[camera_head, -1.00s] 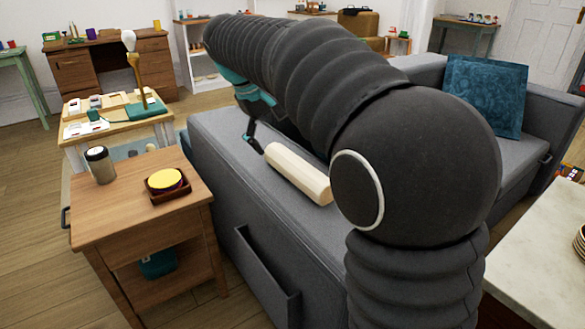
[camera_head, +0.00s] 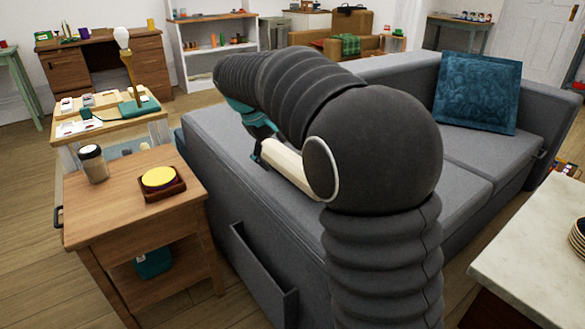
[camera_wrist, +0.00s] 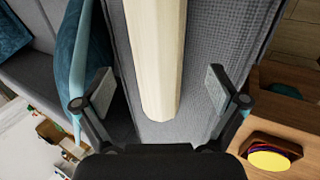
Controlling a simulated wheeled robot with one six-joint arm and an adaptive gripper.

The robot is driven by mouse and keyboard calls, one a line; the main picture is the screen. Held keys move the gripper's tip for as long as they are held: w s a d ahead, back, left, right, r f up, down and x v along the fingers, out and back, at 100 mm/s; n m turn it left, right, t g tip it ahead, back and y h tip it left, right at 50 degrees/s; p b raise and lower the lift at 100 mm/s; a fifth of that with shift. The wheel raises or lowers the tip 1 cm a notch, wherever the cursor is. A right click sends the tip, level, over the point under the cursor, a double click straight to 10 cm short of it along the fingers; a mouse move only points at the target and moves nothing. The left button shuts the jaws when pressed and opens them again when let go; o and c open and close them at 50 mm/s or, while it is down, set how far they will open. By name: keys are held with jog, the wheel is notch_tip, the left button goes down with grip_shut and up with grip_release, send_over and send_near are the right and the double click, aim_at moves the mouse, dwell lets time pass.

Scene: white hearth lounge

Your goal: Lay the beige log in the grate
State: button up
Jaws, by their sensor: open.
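The beige log (camera_head: 291,165) lies on the arm of the grey sofa in the head view, partly hidden behind my arm. In the wrist view the log (camera_wrist: 157,60) runs from the top edge down to its near end, between the two fingers. My gripper (camera_wrist: 160,85) is open, with one finger on each side of the log and visible gaps between them. In the head view only part of my gripper (camera_head: 256,150) shows at the log's far end. I cannot tell how high the fingertips are above the sofa. No grate is in view.
The grey sofa (camera_head: 262,222) has a teal cushion (camera_head: 478,92). A wooden side table (camera_head: 115,208) at left holds a jar (camera_head: 93,163) and a small tray (camera_head: 163,192) with a yellow disc. A pale counter (camera_head: 530,245) stands at right. Wooden floor is open at far left.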

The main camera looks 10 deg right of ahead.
jog(key=x, duration=0.4)
jog(key=shift+w+d+f, duration=0.1)
jog(key=shift+d+f, duration=0.15)
jog(key=shift+f, duration=0.05)
jog(key=shift+r, duration=0.1)
grip_shut()
